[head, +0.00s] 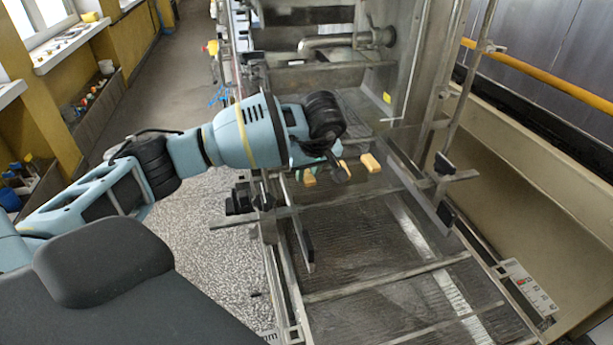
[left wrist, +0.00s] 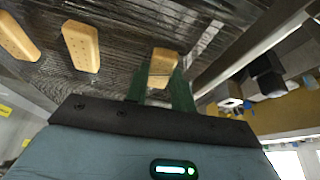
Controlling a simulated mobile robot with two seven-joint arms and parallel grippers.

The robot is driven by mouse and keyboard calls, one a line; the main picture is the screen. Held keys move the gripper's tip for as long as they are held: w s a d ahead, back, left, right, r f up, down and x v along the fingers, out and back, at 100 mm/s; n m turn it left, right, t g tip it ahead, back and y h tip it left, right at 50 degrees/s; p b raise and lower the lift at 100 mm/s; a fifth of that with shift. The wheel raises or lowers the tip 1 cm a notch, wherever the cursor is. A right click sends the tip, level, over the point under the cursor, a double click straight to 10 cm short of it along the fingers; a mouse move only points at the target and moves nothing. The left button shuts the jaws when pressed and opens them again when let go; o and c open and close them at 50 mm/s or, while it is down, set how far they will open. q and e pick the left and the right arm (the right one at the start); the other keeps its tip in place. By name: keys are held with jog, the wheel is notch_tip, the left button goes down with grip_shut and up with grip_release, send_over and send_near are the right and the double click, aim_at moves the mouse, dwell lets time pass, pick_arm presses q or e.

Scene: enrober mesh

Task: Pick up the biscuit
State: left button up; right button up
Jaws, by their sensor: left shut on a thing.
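My left gripper (head: 309,174) is over the far part of the mesh belt, pointing down. In the left wrist view its green fingers (left wrist: 160,88) are shut on a tan biscuit (left wrist: 163,62), which shows between the tips. In the head view this looks to be the leftmost biscuit (head: 310,179), partly hidden by the gripper. I cannot tell whether it touches the mesh. Two more biscuits, (head: 370,162) and (head: 345,167), lie to its right; the wrist view shows them at its left, (left wrist: 80,45) and (left wrist: 17,38). My right gripper is not in view.
The wire mesh belt (head: 375,245) runs toward me, bare in its near part, with metal crossbars over it. Metal side rails and upright posts (head: 470,75) flank it. A metal pipe (head: 335,42) stands behind. Floor (head: 205,235) lies to the left.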

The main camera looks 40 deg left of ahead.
aim_at(308, 176)
pick_arm(q)
jog(key=shift+r, duration=0.1)
notch_tip(308, 176, up, 10)
dwell(0.6)
